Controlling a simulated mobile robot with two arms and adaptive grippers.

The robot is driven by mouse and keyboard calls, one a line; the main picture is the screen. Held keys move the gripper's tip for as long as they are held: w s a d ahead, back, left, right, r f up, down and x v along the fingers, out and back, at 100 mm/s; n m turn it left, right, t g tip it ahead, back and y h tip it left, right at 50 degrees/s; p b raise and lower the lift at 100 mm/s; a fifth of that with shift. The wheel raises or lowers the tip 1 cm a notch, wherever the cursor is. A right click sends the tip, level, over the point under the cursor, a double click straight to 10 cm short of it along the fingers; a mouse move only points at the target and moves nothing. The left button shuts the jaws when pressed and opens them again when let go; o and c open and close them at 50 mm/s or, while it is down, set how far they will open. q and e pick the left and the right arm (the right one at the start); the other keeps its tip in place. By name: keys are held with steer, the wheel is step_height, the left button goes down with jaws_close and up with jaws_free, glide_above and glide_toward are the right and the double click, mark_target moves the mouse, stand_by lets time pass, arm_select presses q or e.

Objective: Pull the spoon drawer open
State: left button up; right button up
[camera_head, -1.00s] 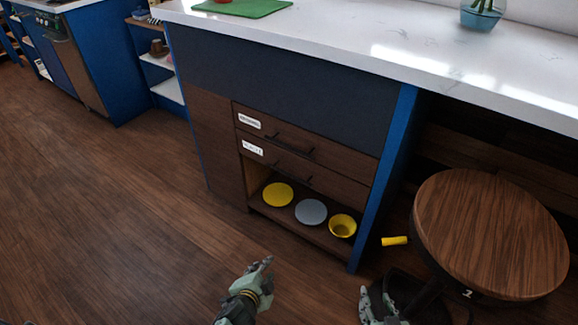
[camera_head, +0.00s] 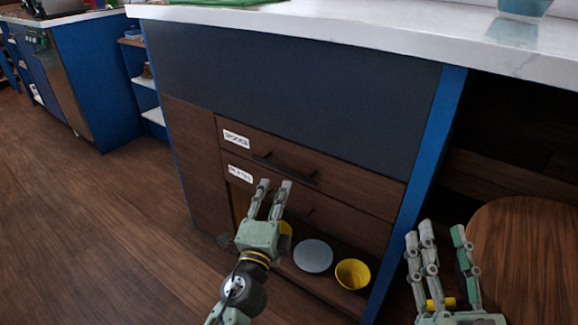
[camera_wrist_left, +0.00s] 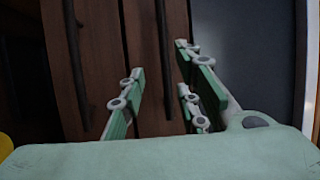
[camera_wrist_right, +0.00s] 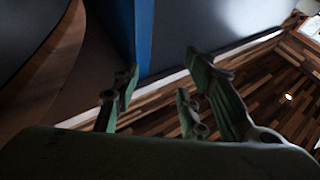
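The spoon drawer (camera_head: 345,184) is the upper of two brown drawers and is shut. Its white label (camera_head: 236,139) reads "SPOONS". Its dark bar handle (camera_head: 285,168) also shows in the left wrist view (camera_wrist_left: 163,60), appearing between my left fingers. My left gripper (camera_head: 273,186) is open and empty in front of the drawers, its fingertips just below the spoon drawer handle in the head view. I cannot tell whether they touch anything. My right gripper (camera_head: 441,232) is open and empty at the lower right, in front of the stool.
The plates drawer (camera_head: 360,220) is directly below, with its own handle (camera_head: 306,212). An open shelf under it holds a grey plate (camera_head: 313,256) and a yellow bowl (camera_head: 352,274). A round wooden stool (camera_head: 530,250) stands at the right. The floor at the left is clear.

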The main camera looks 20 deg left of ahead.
mark_target(283, 168)
arm_select(q)
steer(key=shift+w+a+r, duration=0.1)
steer(key=shift+w+r, duration=0.25)
steer(key=shift+w, duration=1)
steer(key=shift+w+a+r, duration=0.1)
steer(key=shift+w+r, duration=0.2)
steer(key=shift+w, duration=1.05)
steer(key=shift+w+r, duration=0.35)
steer(key=shift+w, duration=1)
jaws_close()
